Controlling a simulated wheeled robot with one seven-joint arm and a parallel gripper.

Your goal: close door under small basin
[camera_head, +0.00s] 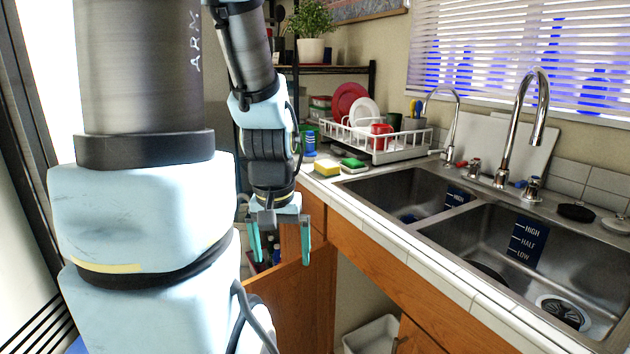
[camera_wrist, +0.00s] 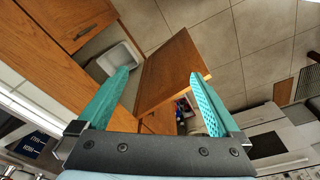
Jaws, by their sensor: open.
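The wooden door (camera_head: 298,312) under the small left basin (camera_head: 385,198) stands open, swung out from the cabinet front. In the wrist view the door (camera_wrist: 172,68) shows as a brown panel between my fingers, its top edge facing the camera. My gripper (camera_head: 280,257) is open and empty, its two teal fingers pointing down above the door's top edge. In the wrist view my gripper (camera_wrist: 158,76) has its fingers wide apart, on either side of the door in the picture. I cannot tell whether a finger touches the door.
A white bin (camera_head: 372,336) stands inside the open cabinet. Another wooden cabinet door (camera_head: 418,338) is at the right. The tiled counter edge (camera_head: 440,278) runs beside my gripper. A dish rack (camera_head: 395,150) and sponges are on the counter. Tiled floor (camera_wrist: 240,45) shows beyond the door.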

